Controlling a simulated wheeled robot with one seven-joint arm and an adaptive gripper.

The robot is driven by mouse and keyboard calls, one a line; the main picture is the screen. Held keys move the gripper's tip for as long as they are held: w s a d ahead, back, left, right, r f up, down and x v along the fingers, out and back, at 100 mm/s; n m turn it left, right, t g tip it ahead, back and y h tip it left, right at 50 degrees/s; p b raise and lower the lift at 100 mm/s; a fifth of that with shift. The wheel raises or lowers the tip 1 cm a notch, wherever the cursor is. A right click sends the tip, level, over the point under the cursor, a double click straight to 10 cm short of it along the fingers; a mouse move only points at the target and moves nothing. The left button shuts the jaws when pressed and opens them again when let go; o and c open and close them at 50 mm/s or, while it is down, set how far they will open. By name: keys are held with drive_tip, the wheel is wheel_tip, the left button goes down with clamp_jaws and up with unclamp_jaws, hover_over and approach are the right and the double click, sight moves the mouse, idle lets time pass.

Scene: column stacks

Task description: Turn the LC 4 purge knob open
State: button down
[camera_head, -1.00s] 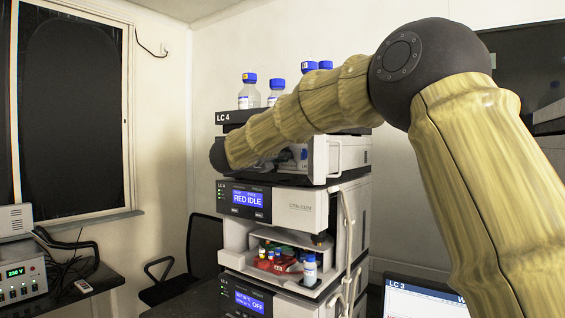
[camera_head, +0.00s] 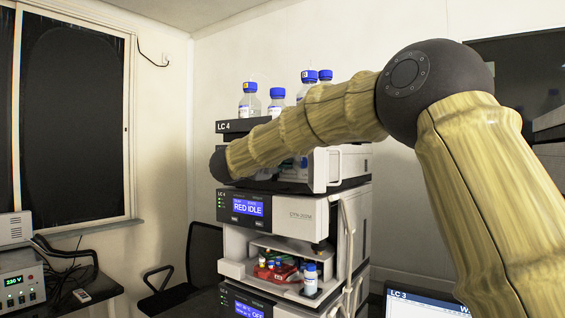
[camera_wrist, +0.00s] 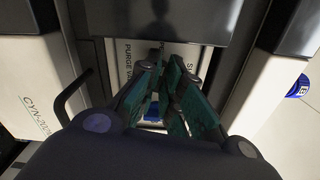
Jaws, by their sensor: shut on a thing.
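The LC 4 stack (camera_head: 330,212) stands in the middle of the head view, with its LC 4 label on the top tray. In the wrist view my gripper (camera_wrist: 163,68) reaches to a pale panel (camera_wrist: 128,62) lettered "PURGE V…". Its teal-padded fingers are close together at the panel. The jaws are shut on the purge knob, which the fingers hide almost wholly. A small blue and white patch shows between the fingers; I cannot tell whether it is part of the knob. In the head view my arm hides the gripper and the knob.
Blue-capped bottles (camera_head: 249,100) stand on top of the stack. A looped dark handle (camera_wrist: 72,98) lies left of my gripper in the wrist view.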

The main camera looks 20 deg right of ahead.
drive_tip(key=shift+n, duration=0.6)
drive_tip(key=c, duration=1.6)
unclamp_jaws()
drive_tip(key=shift+a, duration=0.1)
drive_tip(key=v, duration=1.2)
drive_tip(key=shift+f, duration=0.15)
